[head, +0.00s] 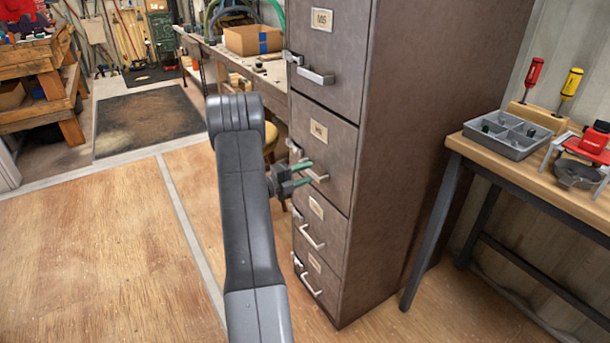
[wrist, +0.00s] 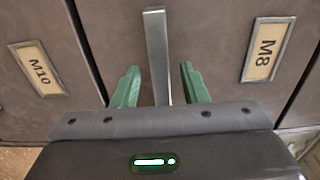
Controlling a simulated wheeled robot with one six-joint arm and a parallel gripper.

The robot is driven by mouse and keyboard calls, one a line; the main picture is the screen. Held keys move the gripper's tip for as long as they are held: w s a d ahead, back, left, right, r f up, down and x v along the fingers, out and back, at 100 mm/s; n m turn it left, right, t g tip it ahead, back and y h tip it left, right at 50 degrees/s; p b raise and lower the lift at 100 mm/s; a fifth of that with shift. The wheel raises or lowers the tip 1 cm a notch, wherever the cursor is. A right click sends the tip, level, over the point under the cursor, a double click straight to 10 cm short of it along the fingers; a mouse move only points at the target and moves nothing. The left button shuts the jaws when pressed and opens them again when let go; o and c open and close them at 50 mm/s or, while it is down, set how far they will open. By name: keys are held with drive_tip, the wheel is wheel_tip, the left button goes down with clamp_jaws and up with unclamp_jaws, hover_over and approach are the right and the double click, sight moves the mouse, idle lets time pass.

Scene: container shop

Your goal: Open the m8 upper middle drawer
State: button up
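The M8 drawer (head: 335,150) is the second from the top in a dark grey-brown cabinet, and its front looks flush. Its label (wrist: 262,50) reads M8 in the wrist view. Its pale bar handle (head: 318,176) also shows in the wrist view (wrist: 157,50). My gripper (head: 304,173) is at this handle. In the wrist view its green fingers (wrist: 160,66) are open, one on each side of the bar, with a gap on both sides. The lower part of the bar is hidden behind my gripper's body.
Above is another drawer with a protruding handle (head: 316,76); below is the M10 drawer, whose label (wrist: 37,68) shows. A workbench (head: 575,215) with a grey tray (head: 508,145) stands to the right. The wooden floor (head: 100,260) at left is clear.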

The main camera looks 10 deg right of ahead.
drive_tip(key=shift+w+d, duration=0.1)
drive_tip(key=shift+d, duration=0.15)
clamp_jaws()
drive_tip(key=shift+a, duration=0.15)
